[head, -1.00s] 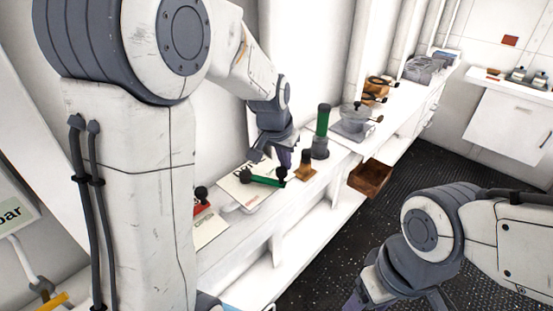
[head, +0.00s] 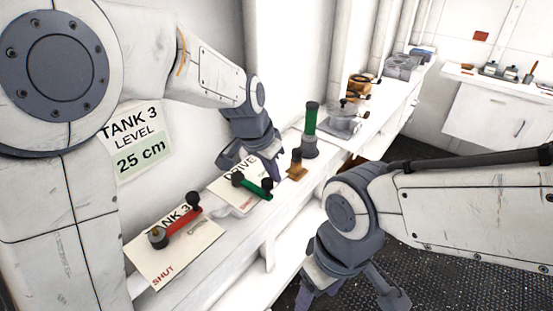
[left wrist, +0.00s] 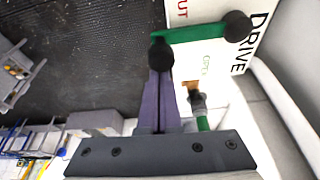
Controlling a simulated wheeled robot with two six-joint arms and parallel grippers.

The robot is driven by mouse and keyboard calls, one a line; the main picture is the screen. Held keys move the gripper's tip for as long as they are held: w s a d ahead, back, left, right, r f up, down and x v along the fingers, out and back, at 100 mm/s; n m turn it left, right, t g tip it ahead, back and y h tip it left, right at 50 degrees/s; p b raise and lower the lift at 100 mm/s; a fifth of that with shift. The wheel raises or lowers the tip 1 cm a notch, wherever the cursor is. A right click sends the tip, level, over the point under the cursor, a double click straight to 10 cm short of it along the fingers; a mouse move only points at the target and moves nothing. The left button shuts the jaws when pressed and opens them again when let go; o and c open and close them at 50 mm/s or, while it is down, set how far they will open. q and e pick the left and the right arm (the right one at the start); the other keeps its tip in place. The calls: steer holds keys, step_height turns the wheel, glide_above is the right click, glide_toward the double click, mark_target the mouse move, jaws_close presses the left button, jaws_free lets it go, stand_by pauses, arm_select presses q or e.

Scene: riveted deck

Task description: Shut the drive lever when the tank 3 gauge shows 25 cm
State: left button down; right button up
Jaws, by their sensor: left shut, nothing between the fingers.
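The tank 3 gauge (head: 140,150) on the wall reads 25 cm. The green drive lever (head: 255,187) lies on its white plate marked DRIVE, with a black knob at each end. It also shows at the top of the left wrist view (left wrist: 195,34), its outer knob lying between the SHUT and OPEN words. My left gripper (head: 274,176) is shut and empty, its tips at that outer knob; I cannot tell whether they touch. In the left wrist view its fingers (left wrist: 160,75) point at the knob. My right gripper (head: 350,290) is open and empty, in front of the bench.
A red lever (head: 180,222) on a TANK 3 plate is nearer on the bench. Dark open floor (head: 440,265) lies at the right.

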arm_select(q)
step_height(320, 180, up, 9)
steer(key=s+f+g, duration=0.1)
steer(key=s+f, duration=0.3)
steer(key=s, duration=0.4)
steer(key=s+f+g+y+b, duration=0.1)
steer(key=s+f, duration=0.4)
steer(key=s, duration=0.3)
steer(key=s+f+g+b, duration=0.1)
steer(key=s+f, duration=0.4)
steer(key=s, duration=0.3)
steer(key=shift+s+d, duration=0.2)
steer(key=shift+s, duration=0.05)
arm_select(e)
steer(key=shift+w+d+f, duration=0.15)
steer(key=shift+w+f, duration=0.05)
steer(key=shift+f, duration=0.4)
steer(key=shift+w+d+f, duration=0.15)
steer(key=shift+w+f, duration=0.05)
steer(key=shift+f, duration=0.35)
